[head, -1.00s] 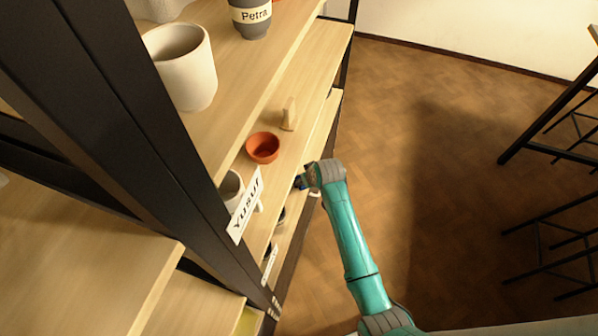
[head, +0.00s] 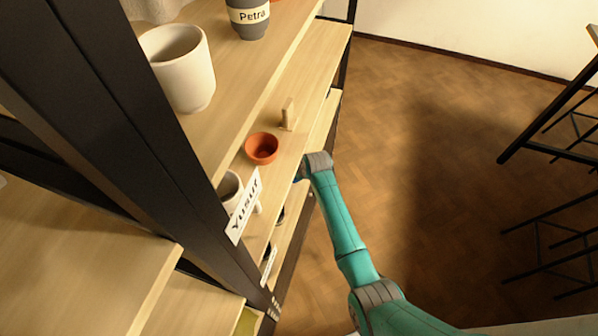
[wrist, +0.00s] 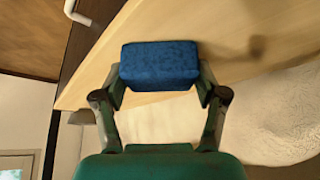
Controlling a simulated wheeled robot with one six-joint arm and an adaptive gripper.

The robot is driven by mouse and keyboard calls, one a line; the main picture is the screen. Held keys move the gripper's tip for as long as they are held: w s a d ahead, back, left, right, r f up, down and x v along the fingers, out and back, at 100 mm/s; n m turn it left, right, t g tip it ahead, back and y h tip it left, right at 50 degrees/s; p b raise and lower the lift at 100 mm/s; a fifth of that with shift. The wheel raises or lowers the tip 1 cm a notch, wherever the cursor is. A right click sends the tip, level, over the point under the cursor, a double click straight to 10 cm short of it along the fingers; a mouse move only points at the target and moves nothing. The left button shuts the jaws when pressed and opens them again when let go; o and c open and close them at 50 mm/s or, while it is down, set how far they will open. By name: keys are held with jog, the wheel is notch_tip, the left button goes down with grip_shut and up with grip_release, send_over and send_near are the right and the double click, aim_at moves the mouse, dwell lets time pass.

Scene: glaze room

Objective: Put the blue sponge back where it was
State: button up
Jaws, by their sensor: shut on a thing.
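The blue sponge (wrist: 160,65) is a dark blue block in the wrist view. My gripper (wrist: 160,84) is shut on it, with one finger at each short side. Behind the sponge in that view is a pale wooden shelf board; I cannot tell whether the sponge touches it. In the head view my gripper (head: 301,172) is at the front edge of the middle shelf (head: 285,158), to the right of the terracotta bowl. The sponge is mostly hidden there.
The terracotta bowl (head: 262,148), a small wooden piece (head: 288,114) and a white vessel (head: 229,190) stand on the middle shelf. A "Yusuf" label (head: 244,206) hangs by a dark post (head: 125,130). The upper shelf holds a white pot (head: 181,68) and the "Petra" cup (head: 249,18).

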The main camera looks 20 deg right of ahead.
jog(key=shift+f, duration=0.1)
jog(key=o, duration=1)
jog(key=v, duration=1.2)
